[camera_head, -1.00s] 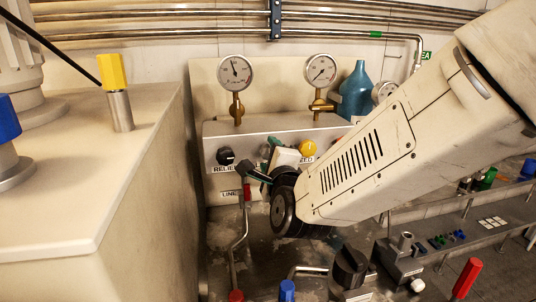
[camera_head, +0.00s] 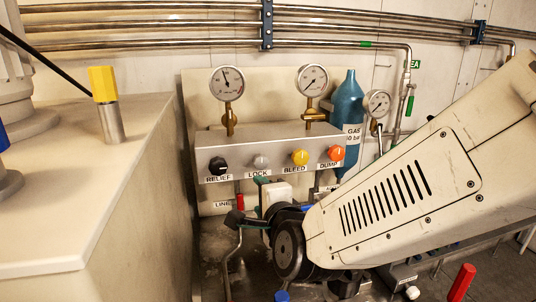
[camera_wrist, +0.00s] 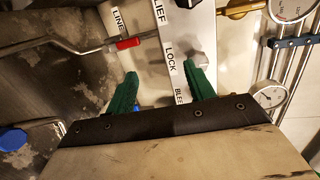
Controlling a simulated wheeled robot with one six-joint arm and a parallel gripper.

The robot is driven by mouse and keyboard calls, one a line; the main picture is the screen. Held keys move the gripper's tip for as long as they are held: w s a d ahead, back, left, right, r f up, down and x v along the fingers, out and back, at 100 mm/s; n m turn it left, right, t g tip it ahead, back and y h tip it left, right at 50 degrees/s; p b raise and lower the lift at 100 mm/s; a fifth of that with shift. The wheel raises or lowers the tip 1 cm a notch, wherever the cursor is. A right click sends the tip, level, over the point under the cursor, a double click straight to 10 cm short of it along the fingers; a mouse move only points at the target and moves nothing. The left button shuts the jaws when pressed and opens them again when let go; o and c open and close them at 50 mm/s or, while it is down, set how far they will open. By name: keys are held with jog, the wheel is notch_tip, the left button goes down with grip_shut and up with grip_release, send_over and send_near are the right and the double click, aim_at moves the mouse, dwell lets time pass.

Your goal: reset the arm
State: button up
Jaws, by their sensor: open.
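My gripper (camera_wrist: 162,86) is open in the wrist view, its two green fingers apart with nothing between them. Beyond the fingers is the pale control panel with the LOCK knob (camera_wrist: 199,61) close to the right finger; I cannot tell whether they touch. In the head view my gripper (camera_head: 248,200) is small and partly hidden by my own wrist, in front of and below the panel (camera_head: 270,142). My arm reaches in from the right.
The panel carries black RELIEF (camera_head: 218,165), grey LOCK (camera_head: 261,162), yellow BLEED (camera_head: 300,157) and orange DUMP (camera_head: 336,153) knobs. Gauges (camera_head: 227,83) and a blue gas bottle (camera_head: 347,110) stand behind. A red-gripped lever (camera_wrist: 128,43) lies near the left finger. A cream housing (camera_head: 110,170) fills the left.

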jog(key=s+d+f+n+g+h, duration=0.1)
jog(key=s+d+f+n+g, duration=0.55)
jog(key=s+n+g, duration=0.45)
jog(key=s+d+r+n+h, duration=0.1)
jog(key=s+d+r, duration=0.1)
jog(key=s+d, duration=0.2)
jog(key=s+d+r+n+g+h, duration=0.1)
jog(key=s+d, duration=0.3)
jog(key=d, duration=0.6)
jog(key=s+d+r+n+g+h, duration=0.1)
jog(key=s+d+r+h, duration=0.1)
jog(key=s+d, duration=0.3)
jog(key=shift+d+r+n, duration=0.3)
jog(key=shift+d+r, duration=0.3)
jog(key=shift+d, duration=0.65)
